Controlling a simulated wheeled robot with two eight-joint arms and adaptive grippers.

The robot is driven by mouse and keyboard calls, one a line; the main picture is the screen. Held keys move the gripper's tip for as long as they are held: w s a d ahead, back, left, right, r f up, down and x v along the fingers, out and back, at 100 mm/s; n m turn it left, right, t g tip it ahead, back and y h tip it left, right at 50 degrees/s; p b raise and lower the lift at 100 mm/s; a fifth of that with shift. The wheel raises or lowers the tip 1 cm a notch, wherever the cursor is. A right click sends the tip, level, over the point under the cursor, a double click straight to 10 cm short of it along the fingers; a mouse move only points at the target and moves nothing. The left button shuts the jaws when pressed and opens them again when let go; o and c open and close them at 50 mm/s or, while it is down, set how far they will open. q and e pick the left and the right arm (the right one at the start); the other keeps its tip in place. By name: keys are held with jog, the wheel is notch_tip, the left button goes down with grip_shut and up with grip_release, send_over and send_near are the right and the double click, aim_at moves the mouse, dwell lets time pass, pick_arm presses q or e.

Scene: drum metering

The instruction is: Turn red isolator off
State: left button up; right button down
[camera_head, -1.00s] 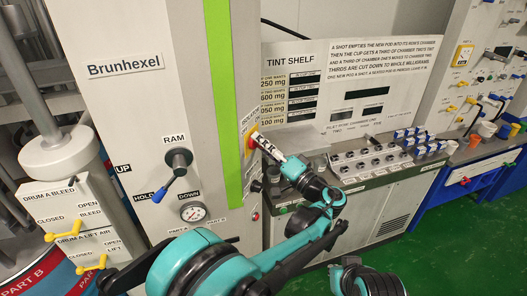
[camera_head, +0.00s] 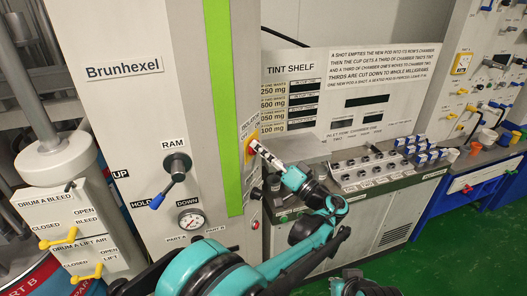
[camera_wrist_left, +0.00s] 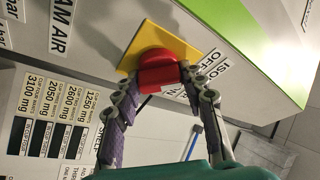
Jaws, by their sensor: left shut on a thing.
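The red isolator is a red knob (camera_wrist_left: 158,74) on a yellow plate (camera_wrist_left: 185,50), fixed to the side face of the grey Brunhexel cabinet. My left gripper (camera_wrist_left: 161,82) is shut on the red knob, one finger on each side of it. A label beside the plate reads partly "ISO" and "OFF" (camera_wrist_left: 209,66); the rest is cut off or covered. In the head view the yellow plate (camera_head: 248,148) shows at the cabinet edge, and my left gripper (camera_head: 254,147) reaches it from the lower right. The fingers hide most of the knob there, so its exact angle is unclear.
The cabinet front carries a blue-tipped RAM lever (camera_head: 158,200) and a pressure gauge (camera_head: 191,221). The tint shelf (camera_head: 370,168) with rows of small items stands right of my left arm. Yellow drum valve handles (camera_head: 85,275) are at the left. Green floor is open at right.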

aim_at(252, 112)
pick_arm(q)
jog(key=o, duration=0.9)
jog(key=shift+a, duration=0.1)
jog(key=shift+o, duration=1.3)
jog(key=shift+a, duration=0.15)
jog(key=shift+r, duration=0.25)
notch_tip(252, 112, up, 9)
jog(key=shift+s+f, duration=0.1)
jog(key=shift+f, duration=0.1)
jog(key=shift+r, duration=0.3)
jog(key=shift+w+r, duration=0.15)
jog(key=shift+w, duration=0.05)
